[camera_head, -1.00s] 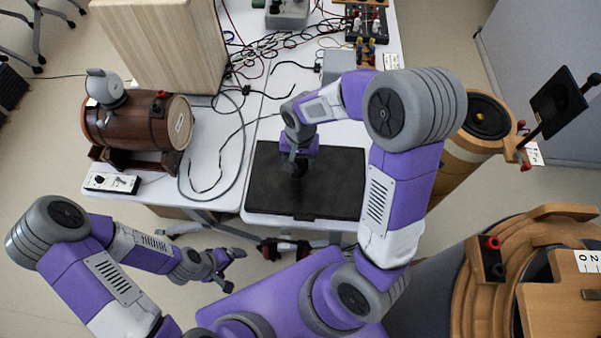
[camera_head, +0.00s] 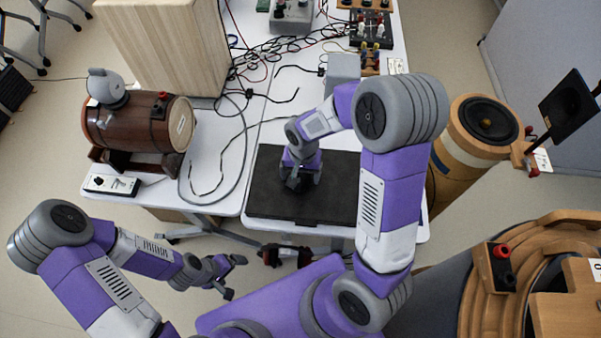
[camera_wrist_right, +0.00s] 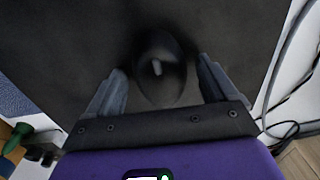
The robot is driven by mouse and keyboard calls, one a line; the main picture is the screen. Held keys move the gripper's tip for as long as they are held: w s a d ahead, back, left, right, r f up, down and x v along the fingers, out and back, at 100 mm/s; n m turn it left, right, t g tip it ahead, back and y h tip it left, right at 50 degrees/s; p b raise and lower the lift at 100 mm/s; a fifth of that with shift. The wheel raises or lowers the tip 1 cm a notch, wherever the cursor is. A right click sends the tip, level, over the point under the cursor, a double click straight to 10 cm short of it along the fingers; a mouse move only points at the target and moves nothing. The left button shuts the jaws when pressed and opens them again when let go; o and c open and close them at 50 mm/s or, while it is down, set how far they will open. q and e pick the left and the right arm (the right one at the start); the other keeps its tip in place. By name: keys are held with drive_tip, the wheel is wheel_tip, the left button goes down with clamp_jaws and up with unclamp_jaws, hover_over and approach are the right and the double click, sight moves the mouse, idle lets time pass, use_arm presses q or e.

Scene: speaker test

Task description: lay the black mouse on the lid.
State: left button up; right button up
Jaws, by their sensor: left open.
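The lid is a flat black square panel (camera_head: 335,205) on the near part of the white table. My right gripper (camera_head: 295,184) is low over its left-middle part, pointing down. In the right wrist view the black mouse (camera_wrist_right: 160,68) lies between the two fingers of the right gripper (camera_wrist_right: 162,78), against the dark lid (camera_wrist_right: 60,50). The fingers stand close beside the mouse, one on each side; whether they touch it is unclear. Whether the mouse rests on the lid is also unclear. My left gripper (camera_head: 228,275) is open and empty, off the table's near edge.
A brown barrel-shaped device (camera_head: 138,122) and a white power strip (camera_head: 112,185) are at the left. A wooden box (camera_head: 165,50), a grey box (camera_head: 342,68) and loose cables (camera_head: 245,150) are further back. A wooden speaker column (camera_head: 460,150) stands right of the table.

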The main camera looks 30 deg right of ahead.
sight(300, 174)
wheel_tip(300, 174, up, 12)
drive_tip(key=p, duration=0.4)
drive_tip(key=shift+s+d+r, duration=0.15)
drive_tip(key=shift+d+r, duration=0.05)
drive_tip(key=shift+f, duration=0.15)
drive_tip(key=f+b, duration=0.2)
drive_tip(key=f, duration=0.3)
drive_tip(key=f+b, duration=0.2)
drive_tip(key=f, duration=0.4)
drive_tip(key=shift+a+f, duration=0.2)
drive_tip(key=shift+f, duration=0.1)
drive_tip(key=shift+w+r+p, duration=0.2)
drive_tip(key=shift+r+p, duration=0.5)
drive_tip(key=shift+r, duration=1)
